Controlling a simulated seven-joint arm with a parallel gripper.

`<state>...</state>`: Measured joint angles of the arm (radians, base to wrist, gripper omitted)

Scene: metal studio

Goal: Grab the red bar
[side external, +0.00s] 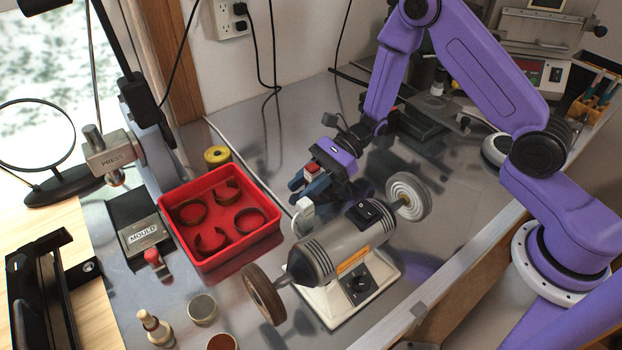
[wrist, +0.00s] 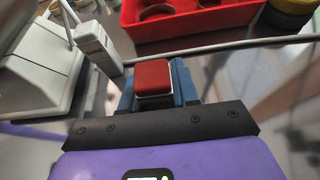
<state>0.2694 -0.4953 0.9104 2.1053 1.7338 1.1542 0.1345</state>
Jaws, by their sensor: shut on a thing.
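In the side external view my gripper (side external: 309,182) is behind the grinder, and the red end of the bar (side external: 313,168) shows at the blue fingers. My gripper is shut on the bar. The bar's lower part is hidden, and I cannot tell whether it touches the bench.
A bench grinder (side external: 340,253) with two wheels stands just in front of my gripper. A red tray (side external: 206,261) holding several dark rings is to the left. Bare bench (side external: 440,240) lies right of the grinder.

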